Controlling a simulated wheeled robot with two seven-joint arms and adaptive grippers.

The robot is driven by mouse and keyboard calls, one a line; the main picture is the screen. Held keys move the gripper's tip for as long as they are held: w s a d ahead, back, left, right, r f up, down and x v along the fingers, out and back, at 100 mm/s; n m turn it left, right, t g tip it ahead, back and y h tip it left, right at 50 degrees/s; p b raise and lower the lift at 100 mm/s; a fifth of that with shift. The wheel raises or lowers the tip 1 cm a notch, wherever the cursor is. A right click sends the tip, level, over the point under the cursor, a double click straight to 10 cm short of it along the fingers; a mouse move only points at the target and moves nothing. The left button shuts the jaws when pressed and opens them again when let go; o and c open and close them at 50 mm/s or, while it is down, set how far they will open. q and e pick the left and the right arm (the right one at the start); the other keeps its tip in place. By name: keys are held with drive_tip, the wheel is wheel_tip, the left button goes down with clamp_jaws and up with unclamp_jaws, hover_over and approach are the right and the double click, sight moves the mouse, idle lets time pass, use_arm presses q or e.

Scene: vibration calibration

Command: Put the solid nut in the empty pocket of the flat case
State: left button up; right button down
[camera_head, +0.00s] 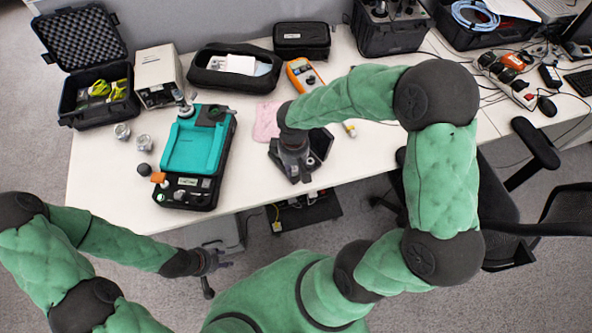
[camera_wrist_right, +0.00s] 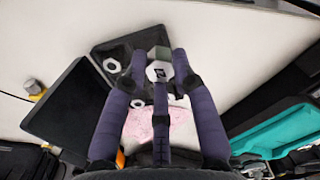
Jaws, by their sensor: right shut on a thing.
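My right gripper (camera_head: 297,178) is above the front table edge in the head view. In the right wrist view its fingers (camera_wrist_right: 158,75) are shut on the solid nut (camera_wrist_right: 159,55), a hexagonal block with a pale face and a dark mark. The flat case (camera_wrist_right: 105,50), black and open, lies behind the nut there, with its lid (camera_wrist_right: 70,100) to the left. A ring-like pale nut (camera_wrist_right: 112,66) sits in it. The held nut and fingers hide part of the case; the empty pocket is not clear. My left gripper (camera_head: 212,262) hangs off the table; its fingers are unclear.
A teal-topped case (camera_head: 195,150) stands left of my right gripper, with small jars (camera_head: 122,131) beyond it. A pink cloth (camera_head: 266,120) and an orange meter (camera_head: 303,74) lie behind. A black open case (camera_head: 95,90) stands at the far left.

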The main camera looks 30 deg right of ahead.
sight(296, 171)
drive_tip(key=shift+w+d+f+b, duration=0.2)
drive_tip(key=shift+w+d+f, duration=0.25)
drive_tip(key=shift+f, duration=0.2)
drive_tip(key=shift+w+d+f+b, duration=0.15)
drive_tip(key=shift+w+d+f, duration=0.2)
drive_tip(key=shift+f, duration=0.25)
drive_tip(key=f, duration=0.1)
drive_tip(key=f+b, duration=0.2)
drive_tip(key=shift+w+d+f, duration=0.15)
drive_tip(key=shift+w, duration=0.1)
drive_tip(key=shift+f, duration=0.3)
drive_tip(key=shift+r, duration=0.1)
drive_tip(key=shift+s+f, duration=0.1)
drive_tip(key=shift+f, duration=0.15)
drive_tip(key=shift+f, duration=0.1)
drive_tip(key=c, duration=1.4)
unclamp_jaws()
drive_tip(key=shift+s+f+b, duration=0.1)
drive_tip(key=shift+s+b, duration=0.05)
drive_tip(key=shift+b, duration=0.2)
drive_tip(key=o, duration=0.4)
drive_tip(key=shift+f, duration=0.1)
